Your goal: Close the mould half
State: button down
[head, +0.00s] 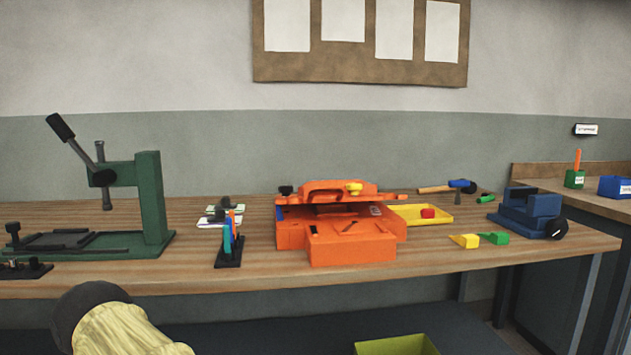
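An orange mould (350,245) stands on the wooden bench in the middle of the head view. A dark gap shows between the two parts. I cannot tell how far the upper part is tilted or how it is hinged. My gripper is not in view.
A green lever press (150,195) stands on the left of the wooden bench (190,275). A rack of coloured tools (229,245) stands just left of the mould. A yellow tray (430,213), wedge blocks (466,241) and a blue vice (530,212) are to the right.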

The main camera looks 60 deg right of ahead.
aim_at(329, 191)
jog(key=k, duration=0.85)
jog(key=z, duration=1.1)
jog(key=i, duration=0.2)
jog(key=z, duration=0.05)
